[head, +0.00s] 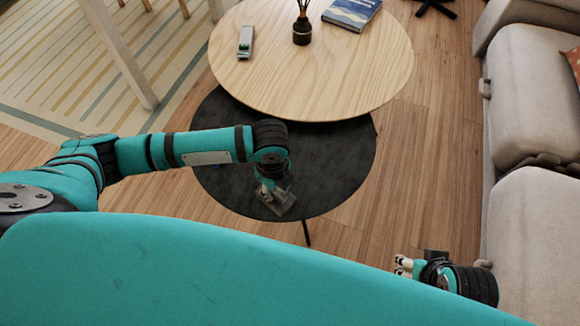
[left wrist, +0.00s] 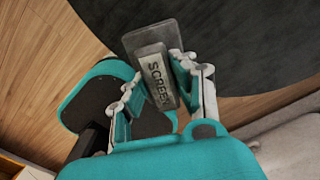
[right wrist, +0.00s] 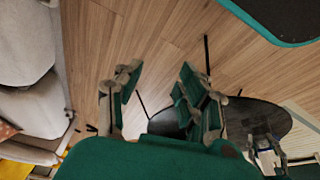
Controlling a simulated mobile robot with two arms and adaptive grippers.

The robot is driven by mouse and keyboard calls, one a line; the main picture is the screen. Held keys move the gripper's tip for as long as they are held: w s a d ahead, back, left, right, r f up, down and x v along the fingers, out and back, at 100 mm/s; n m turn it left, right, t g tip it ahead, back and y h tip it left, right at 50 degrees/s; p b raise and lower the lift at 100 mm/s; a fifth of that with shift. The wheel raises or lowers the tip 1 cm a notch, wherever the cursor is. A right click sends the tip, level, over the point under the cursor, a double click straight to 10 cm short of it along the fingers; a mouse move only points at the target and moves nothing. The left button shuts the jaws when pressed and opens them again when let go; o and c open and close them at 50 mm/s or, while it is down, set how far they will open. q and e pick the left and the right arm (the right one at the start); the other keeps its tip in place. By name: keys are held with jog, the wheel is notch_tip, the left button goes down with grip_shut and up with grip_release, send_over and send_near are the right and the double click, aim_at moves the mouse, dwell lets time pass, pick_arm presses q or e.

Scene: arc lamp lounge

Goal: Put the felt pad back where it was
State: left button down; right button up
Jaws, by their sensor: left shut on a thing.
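I cannot tell whether the pad touches the tabletop. My right gripper (head: 404,266) is apart from the table at the lower right. In the right wrist view (right wrist: 158,88) its fingers are spread and empty.
A higher light-wood round table (head: 330,75) overlaps the black table's back. It bears a small grey-and-green item (head: 245,42), a dark reed diffuser (head: 302,28) and a blue book (head: 352,12). A beige sofa (head: 535,100) stands on the right. The black table's right part is bare.

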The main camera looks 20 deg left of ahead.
pick_arm(q)
jog(key=w, duration=0.2)
jog(key=w+b, duration=0.1)
jog(key=w, duration=0.2)
jog(key=w+f, duration=0.1)
jog(key=w, duration=0.1)
jog(key=shift+w+d+b, duration=0.35)
jog(key=shift+d+b, duration=0.05)
jog(key=shift+w, duration=0.6)
notch_tip(320, 180, down, 3)
jog(key=shift+w+f+b, duration=0.15)
jog(key=shift+b, duration=0.75)
jog(key=c, duration=1.1)
grip_release()
jog(key=shift+f, duration=0.1)
jog(key=shift+o, duration=0.2)
pick_arm(e)
jog(key=w+a+r+t+y, duration=0.1)
jog(key=w+t, duration=0.3)
jog(key=w, duration=0.4)
jog(key=shift+w+a+r+t, duration=0.15)
jog(key=shift+a+r+t, duration=0.3)
jog(key=shift+a, duration=0.35)
